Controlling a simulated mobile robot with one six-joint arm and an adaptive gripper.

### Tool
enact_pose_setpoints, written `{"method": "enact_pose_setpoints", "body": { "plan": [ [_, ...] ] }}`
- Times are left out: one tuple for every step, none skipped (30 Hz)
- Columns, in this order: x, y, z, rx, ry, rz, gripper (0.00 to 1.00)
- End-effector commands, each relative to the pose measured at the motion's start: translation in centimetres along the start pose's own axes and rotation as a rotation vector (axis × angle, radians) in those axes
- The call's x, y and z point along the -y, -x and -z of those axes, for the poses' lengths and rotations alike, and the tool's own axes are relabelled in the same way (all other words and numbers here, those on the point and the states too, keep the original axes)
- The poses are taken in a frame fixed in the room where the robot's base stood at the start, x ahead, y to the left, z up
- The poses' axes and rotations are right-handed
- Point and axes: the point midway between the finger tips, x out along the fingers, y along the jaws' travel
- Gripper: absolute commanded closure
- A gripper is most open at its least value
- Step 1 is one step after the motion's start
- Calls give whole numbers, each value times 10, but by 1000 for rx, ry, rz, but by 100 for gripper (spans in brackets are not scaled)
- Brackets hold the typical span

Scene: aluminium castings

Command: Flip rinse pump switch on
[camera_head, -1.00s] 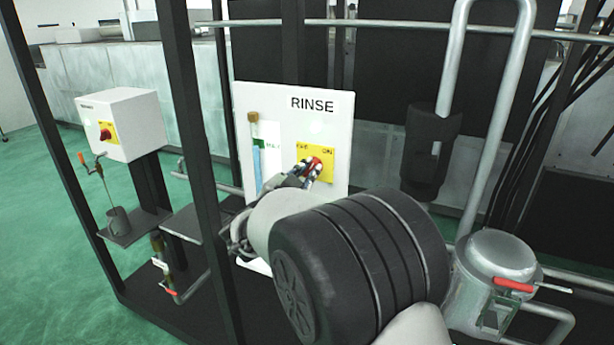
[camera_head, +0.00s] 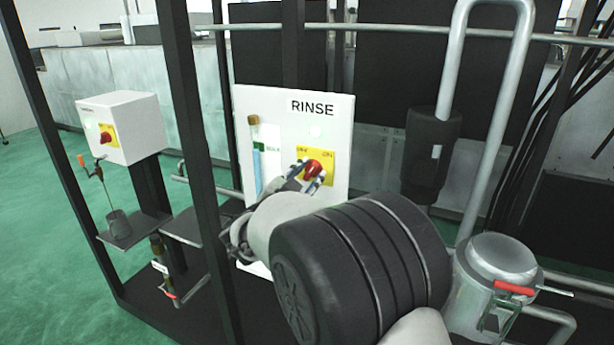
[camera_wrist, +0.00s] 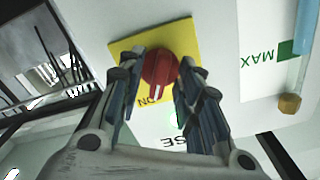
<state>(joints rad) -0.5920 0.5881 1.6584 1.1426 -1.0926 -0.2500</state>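The white rinse panel (camera_head: 335,115) stands upright inside the dark frame. Its red rotary knob (camera_head: 313,169) sits on a yellow plate (camera_head: 328,178); the knob also shows in the wrist view (camera_wrist: 160,68). The knob's white mark points down in the wrist view, close beside the ON label. The OFF label is partly hidden. My gripper (camera_wrist: 158,78) is open, with one finger on each side of the knob and small gaps visible. It also shows in the head view (camera_head: 307,178). A pale green light (camera_head: 316,132) glows above the plate.
A second white box (camera_head: 120,127) with a red knob stands at the left. A frame post (camera_head: 200,130) lies left of the panel. A metal canister (camera_head: 495,280) and a bent pipe (camera_head: 495,130) stand at the right.

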Motion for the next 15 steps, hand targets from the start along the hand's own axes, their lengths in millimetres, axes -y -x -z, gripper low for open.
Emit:
{"method": "enact_pose_setpoints", "body": {
  "plan": [
    [0, 0, 0, 0, 0, 0, 68],
    [0, 0, 0, 0, 0, 0, 68],
    [0, 1, 0, 0, 0, 0, 68],
    [0, 2, 0, 0, 0, 0, 68],
    [0, 3, 0, 0, 0, 1, 68],
    [1, 6, 0, 0, 0, 1, 68],
    [1, 10, 0, 0, 0, 2, 68],
    [1, 14, 0, 1, 0, 2, 68],
    [1, 20, 0, 2, 1, 3, 68],
    [1, 26, 0, 2, 1, 4, 68],
    [2, 32, 0, 2, 1, 4, 68],
    [2, 41, 0, 3, 1, 4, 68],
    [2, 48, 0, 3, 2, 4, 68],
    [2, 55, 0, 2, 1, 4, 68],
    [2, 63, 0, 3, 1, 5, 68]
  ]
}}
